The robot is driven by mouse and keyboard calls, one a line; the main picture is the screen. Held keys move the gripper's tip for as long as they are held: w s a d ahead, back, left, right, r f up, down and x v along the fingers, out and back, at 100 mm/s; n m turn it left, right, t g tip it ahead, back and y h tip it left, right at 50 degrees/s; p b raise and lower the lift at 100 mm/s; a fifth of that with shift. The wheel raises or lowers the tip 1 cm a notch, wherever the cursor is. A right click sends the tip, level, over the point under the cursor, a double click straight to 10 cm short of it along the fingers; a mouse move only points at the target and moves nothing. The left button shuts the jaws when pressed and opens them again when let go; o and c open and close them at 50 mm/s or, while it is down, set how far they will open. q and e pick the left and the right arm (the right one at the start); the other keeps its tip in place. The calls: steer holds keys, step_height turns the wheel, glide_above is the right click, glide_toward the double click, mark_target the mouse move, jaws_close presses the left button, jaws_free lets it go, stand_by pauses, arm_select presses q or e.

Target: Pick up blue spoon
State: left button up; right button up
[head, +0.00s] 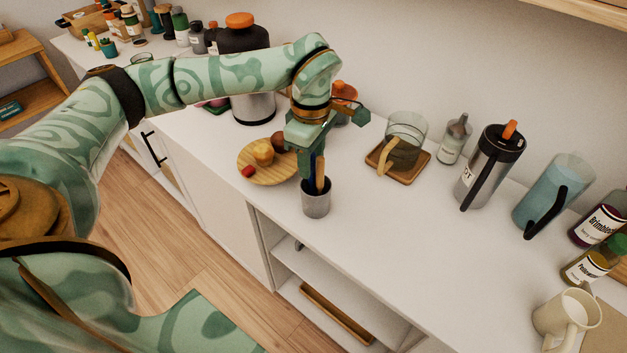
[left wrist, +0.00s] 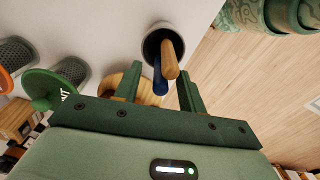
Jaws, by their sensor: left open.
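The blue spoon (head: 312,173) stands in a small grey metal cup (head: 316,203) on the white counter, with a wooden-handled utensil (head: 320,172) beside it. Only their handles show; their lower ends are hidden in the cup. My left gripper (head: 309,150) is over the cup, pointing down at the handles. In the left wrist view its fingers (left wrist: 160,68) are apart, with the blue handle (left wrist: 159,80) and the wooden handle (left wrist: 171,60) showing between them. I cannot tell whether a finger touches either handle. My right gripper is in neither view.
A round wooden plate (head: 252,177) with food lies left of the cup. A glass mug (head: 408,138) on a wooden coaster (head: 422,158) and a steel jug (head: 490,165) stand to the right.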

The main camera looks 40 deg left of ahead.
arm_select(q)
steer(key=shift+f, duration=0.45)
steer(key=shift+r, duration=0.1)
jaws_close()
steer(key=shift+r, duration=0.15)
